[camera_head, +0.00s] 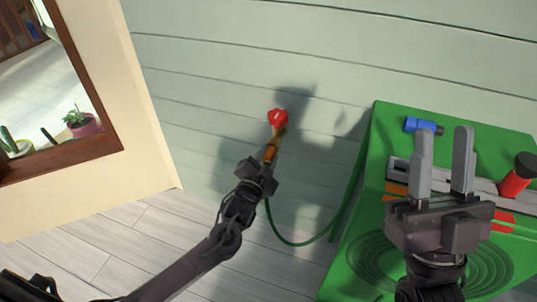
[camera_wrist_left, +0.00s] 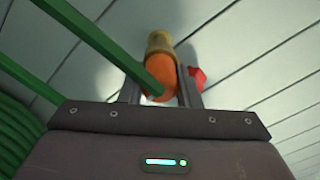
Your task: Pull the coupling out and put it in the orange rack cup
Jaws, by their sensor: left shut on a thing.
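The coupling (camera_head: 269,153) is an orange sleeve with a brass-coloured end, pointing up at a red fitting (camera_head: 278,117) on the wall. In the head view the brass end meets the red fitting; I cannot tell whether they are still joined. My left gripper (camera_head: 268,160) is shut around the orange sleeve, which also shows between its fingers in the left wrist view (camera_wrist_left: 158,75). A green hose (camera_head: 289,243) runs from the coupling. My right gripper (camera_head: 443,160) is open and empty in front of the green board. An orange patch (camera_head: 397,188) beside it may be the rack cup, mostly hidden.
A green board (camera_head: 385,125) at right carries a grey rack (camera_head: 400,168), a blue fitting (camera_head: 424,125), a red, black-topped tool (camera_head: 517,176) and coiled green hose (camera_head: 372,262). A framed window or mirror is at left. The wall between is clear.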

